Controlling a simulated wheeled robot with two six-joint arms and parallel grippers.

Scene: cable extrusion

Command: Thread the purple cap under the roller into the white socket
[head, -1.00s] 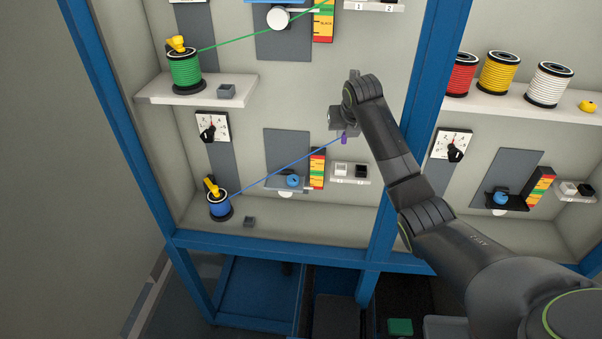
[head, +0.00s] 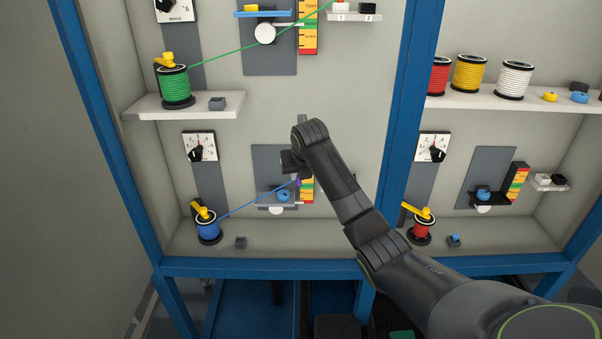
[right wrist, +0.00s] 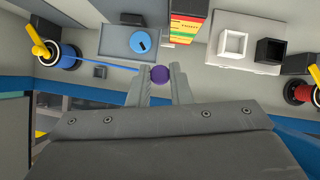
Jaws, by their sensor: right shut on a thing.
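My right gripper (head: 297,178) is shut on the purple cap (right wrist: 160,74), whose end shows between the fingertips (right wrist: 160,70) in the right wrist view. The blue cable runs from the cap leftward to the blue spool (head: 208,229). In the head view, the gripper is in front of the lower grey panel, beside the coloured scale and above the blue knob (head: 283,195). The white roller (head: 277,210) shows partly below the knob's small shelf. The white socket (right wrist: 233,44) is right of the gripper in the wrist view; my arm hides it in the head view. My left gripper is out of view.
A black socket (right wrist: 270,52) sits beside the white one. The coloured scale (right wrist: 186,22) stands between the knob and the sockets. A green cable (head: 245,50) crosses the upper bay. A blue post (head: 400,130) divides the bays.

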